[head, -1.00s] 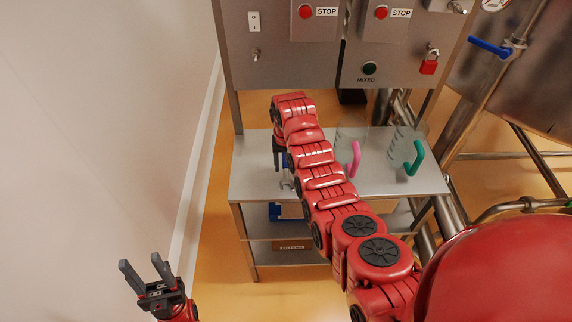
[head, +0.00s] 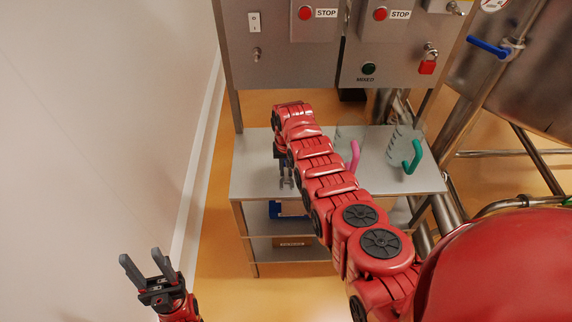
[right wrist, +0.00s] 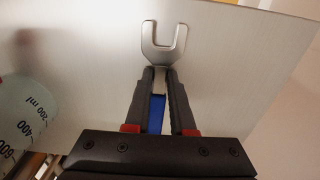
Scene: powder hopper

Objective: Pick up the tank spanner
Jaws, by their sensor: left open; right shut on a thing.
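The tank spanner (right wrist: 164,46) shows a silver open-ended fork head and a blue handle in the right wrist view. My right gripper (right wrist: 160,76) is shut on it, with the fork head beyond the fingertips and blue between the fingers. In the head view my right gripper (head: 284,168) is over the left part of the steel table's top, mostly hidden by my arm. I cannot tell whether the spanner touches the tabletop. My left gripper (head: 142,262) is open and empty at the lower left, away from the table.
The steel table (head: 250,178) has lower shelves with a blue item (head: 288,209). Clear measuring jugs with a pink handle (head: 354,156) and a green handle (head: 413,157) stand on its right side. A control panel (head: 300,58) is behind, a wall to the left and pipes to the right.

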